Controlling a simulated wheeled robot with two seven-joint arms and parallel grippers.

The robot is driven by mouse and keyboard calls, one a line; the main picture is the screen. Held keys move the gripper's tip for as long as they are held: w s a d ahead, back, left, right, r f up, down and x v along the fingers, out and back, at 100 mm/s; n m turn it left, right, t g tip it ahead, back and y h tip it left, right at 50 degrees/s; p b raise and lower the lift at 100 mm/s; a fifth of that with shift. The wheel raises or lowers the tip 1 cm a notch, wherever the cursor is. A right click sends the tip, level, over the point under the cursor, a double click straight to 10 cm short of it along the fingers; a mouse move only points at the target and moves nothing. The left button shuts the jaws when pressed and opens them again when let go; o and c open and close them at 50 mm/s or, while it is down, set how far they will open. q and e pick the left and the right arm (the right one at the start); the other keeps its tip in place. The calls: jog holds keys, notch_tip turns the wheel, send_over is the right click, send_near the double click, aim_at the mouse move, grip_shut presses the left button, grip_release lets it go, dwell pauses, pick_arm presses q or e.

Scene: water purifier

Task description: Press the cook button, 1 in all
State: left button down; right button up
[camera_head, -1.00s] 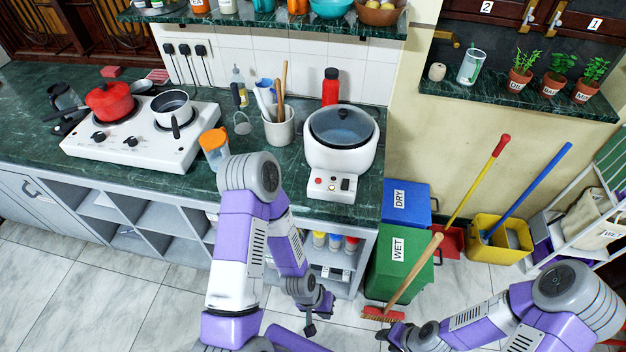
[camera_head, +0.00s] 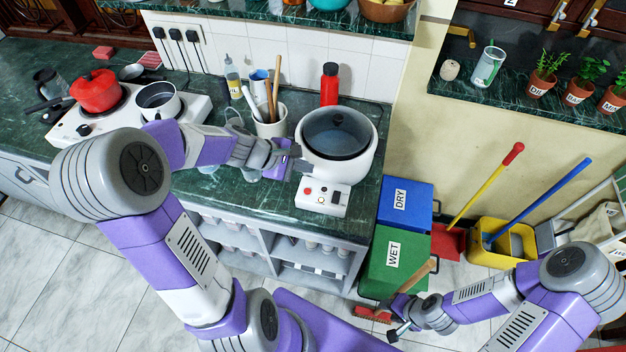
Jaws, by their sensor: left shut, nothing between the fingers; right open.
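The white rice cooker (camera_head: 367,165) with a dark lid stands on the green counter right of centre. Its front control panel (camera_head: 322,200) faces me and carries a red button (camera_head: 307,190) and small dark and pale controls; their labels are too small to read. My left gripper (camera_head: 299,166) is shut and empty, close to the cooker's left side, above and left of the panel. I cannot tell whether it touches the cooker. My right gripper (camera_head: 390,318) is open and low on the right, over the floor near a broom, far from the cooker.
A utensil pot (camera_head: 270,127) stands behind my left wrist, and a red bottle (camera_head: 329,84) stands behind the cooker. A stove with a red pot (camera_head: 97,92) is at the left. Green (camera_head: 393,262) and blue (camera_head: 404,203) bins stand right of the counter.

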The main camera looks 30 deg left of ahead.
aim_at(304, 192)
pick_arm(q)
jog(key=shift+r, duration=0.35)
notch_tip(304, 192, down, 9)
jog(key=b, duration=0.8)
dwell(1.9)
jog(key=shift+f+b, duration=0.35)
jog(key=shift+b, duration=0.1)
jog(key=shift+f+b, duration=0.4)
dwell(0.4)
jog(key=shift+r+p, duration=0.75)
jog(key=shift+r, duration=0.1)
